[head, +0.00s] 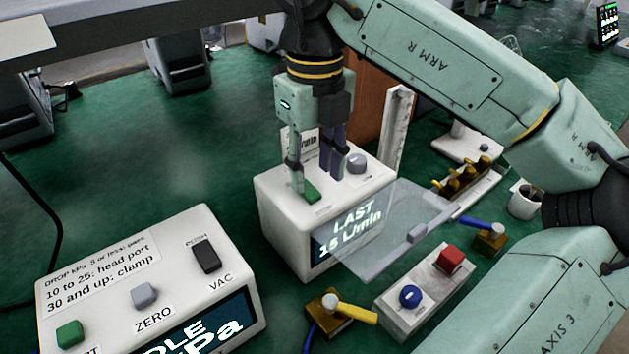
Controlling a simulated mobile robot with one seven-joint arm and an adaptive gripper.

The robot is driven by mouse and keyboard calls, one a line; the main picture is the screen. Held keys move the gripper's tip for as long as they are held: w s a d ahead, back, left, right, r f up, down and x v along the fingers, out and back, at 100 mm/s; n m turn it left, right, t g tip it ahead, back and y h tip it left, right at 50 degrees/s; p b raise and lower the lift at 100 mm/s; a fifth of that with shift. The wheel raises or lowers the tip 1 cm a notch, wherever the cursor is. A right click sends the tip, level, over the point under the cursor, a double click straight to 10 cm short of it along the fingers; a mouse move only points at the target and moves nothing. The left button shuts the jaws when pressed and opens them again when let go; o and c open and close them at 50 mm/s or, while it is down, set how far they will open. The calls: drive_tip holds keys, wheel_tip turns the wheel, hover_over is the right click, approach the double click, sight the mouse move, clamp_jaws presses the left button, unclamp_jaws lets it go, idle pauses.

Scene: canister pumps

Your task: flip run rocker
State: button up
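A white box (285,235) with a display (349,228) reading "LAST 15 L/min" stands at the centre. On its top are a green button (309,192) and a grey knob (357,163). My gripper (314,182) points down over this top, its fingers apart, with the left fingertip close to the green button. I cannot tell whether the fingertips touch the box. The fingers hide part of the top, and no rocker labelled run can be made out there. A black rocker switch (206,255) shows on another white box (60,283) at the lower left, near the label "VAC".
A clear flap (405,230) juts out at the front right of the centre box. A switch block (425,292) with red and blue controls, a yellow-handled valve (345,309) and a blue-handled valve (482,230) stand nearby. Green bench (120,150) is clear at left.

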sight(315, 196)
drive_tip(key=shift+f, duration=2)
drive_tip(key=shift+c, duration=0.4)
clamp_jaws()
